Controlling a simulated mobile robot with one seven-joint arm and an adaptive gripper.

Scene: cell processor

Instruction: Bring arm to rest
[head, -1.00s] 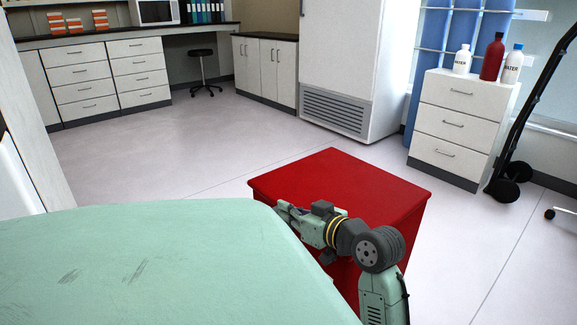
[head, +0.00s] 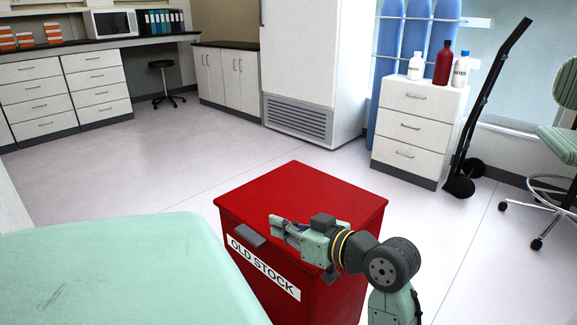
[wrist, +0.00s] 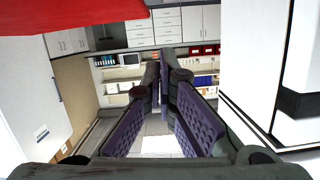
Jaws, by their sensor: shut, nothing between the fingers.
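My gripper (head: 277,226) is at the end of my green and grey arm, in front of the red bin marked OLD STOCK (head: 312,195) in the head view. The arm is bent, and the gripper points to the left. In the wrist view my gripper's two purple-padded fingers (wrist: 165,75) come together at their tips with nothing between them. A red surface fills the top left of the wrist view. I cannot tell whether the gripper touches the bin.
A white drawer unit (head: 418,130) with several bottles stands at the back right, beside a black hand truck (head: 487,110). A green chair (head: 560,140) is at the right edge. A black stool (head: 161,80) stands by the back counter. Open floor (head: 150,165) lies between.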

